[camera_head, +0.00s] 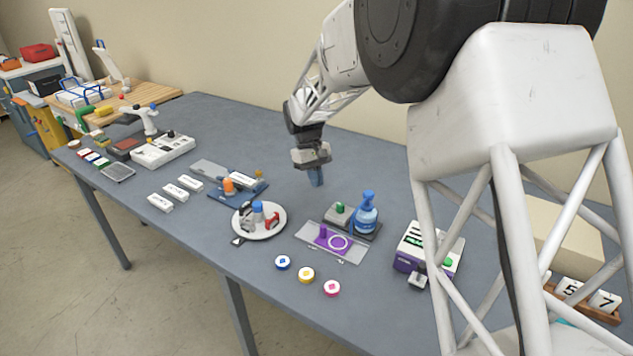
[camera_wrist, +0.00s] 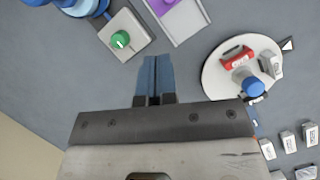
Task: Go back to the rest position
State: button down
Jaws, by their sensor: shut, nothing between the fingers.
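My gripper (camera_head: 316,178) hangs above the grey-blue table (camera_head: 290,195), behind the round white plate (camera_head: 265,234). Its fingers point down and are shut with nothing between them. In the wrist view the blue fingertips (camera_wrist: 154,62) meet over bare table. They are apart from the box with a green knob (camera_wrist: 120,39) on one side and the plate (camera_wrist: 212,78) on the other.
The plate holds small items, one red (camera_head: 272,221). A blue pump bottle (camera_head: 366,214) stands right of my gripper, behind a tray with a purple piece (camera_head: 330,238). A white-and-purple device (camera_head: 428,250) stands further right. Bare table lies behind my gripper.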

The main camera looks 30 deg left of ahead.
jog(key=shift+d, duration=0.1)
dwell(0.3)
jog(key=s+d+r+m+y, duration=0.15)
jog(key=d+r, duration=0.35)
jog(key=d, duration=0.7)
jog(key=s+d+r+m+t, duration=0.15)
jog(key=d+r, duration=0.35)
jog(key=d, duration=0.7)
jog(key=s+d+r+m+y, duration=0.1)
jog(key=d+r+m, duration=0.3)
jog(key=d, duration=0.8)
jog(key=s+d+r+m+t+y, duration=0.1)
jog(key=s+d+r+m, duration=0.15)
jog(key=s+d, duration=1)
jog(key=s+d+f+m+t, duration=0.2)
jog(key=s+d+f+m, duration=0.1)
jog(key=s+d, duration=0.9)
jog(key=shift+s, duration=0.65)
